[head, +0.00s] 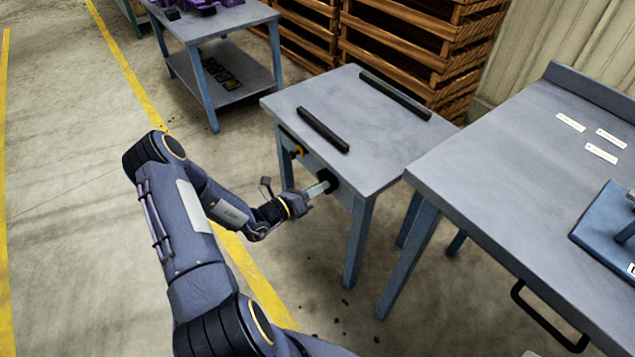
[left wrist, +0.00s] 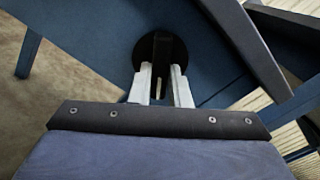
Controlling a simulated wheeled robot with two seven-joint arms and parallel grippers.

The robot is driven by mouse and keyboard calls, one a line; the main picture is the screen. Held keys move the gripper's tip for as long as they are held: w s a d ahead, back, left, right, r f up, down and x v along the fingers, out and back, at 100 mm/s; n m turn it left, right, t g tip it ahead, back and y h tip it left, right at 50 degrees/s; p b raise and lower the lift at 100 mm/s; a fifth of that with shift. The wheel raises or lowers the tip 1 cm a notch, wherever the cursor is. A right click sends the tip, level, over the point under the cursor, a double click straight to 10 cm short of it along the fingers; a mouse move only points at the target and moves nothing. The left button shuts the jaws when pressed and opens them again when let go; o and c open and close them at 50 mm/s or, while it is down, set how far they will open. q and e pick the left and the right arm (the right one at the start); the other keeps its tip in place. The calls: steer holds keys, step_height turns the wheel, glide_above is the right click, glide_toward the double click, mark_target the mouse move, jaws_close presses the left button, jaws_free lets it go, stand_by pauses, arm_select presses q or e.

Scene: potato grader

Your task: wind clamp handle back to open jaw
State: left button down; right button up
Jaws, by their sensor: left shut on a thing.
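The clamp bench is a small grey-topped table (head: 300,98) with two dark parallel jaw bars, a near bar (head: 323,129) and a far bar (head: 395,95), with a gap between them. A dark round clamp handle (head: 331,179) sits on the bench's front side, below the top. My left gripper (head: 325,187) reaches it from the left and is shut on it. In the left wrist view the handle shows as a black disc (left wrist: 160,40) with an upright bar, and my two pale fingers (left wrist: 160,88) lie on either side of the bar, hiding part of it. My right gripper is not in view.
An orange and black fitting (head: 298,151) is on the same front side, further left. A larger workbench (head: 480,170) with white labels and a blue device (head: 605,225) stands close on the right. Wooden pallets (head: 410,45) are stacked behind. The floor at left is clear.

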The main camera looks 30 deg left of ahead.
arm_select(q)
steer(key=n+p, duration=0.3)
steer(key=n, duration=0.6)
steer(key=shift+r+n+p, duration=0.1)
steer(key=shift+n+p, duration=0.25)
steer(key=shift+n, duration=0.05)
stand_by(0.4)
steer(key=c, duration=1.4)
jaws_free()
steer(key=shift+o, duration=0.2)
steer(key=shift+s, duration=0.1)
steer(key=v, duration=0.7)
steer(key=shift+s+p, duration=0.3)
steer(key=shift+s, duration=0.05)
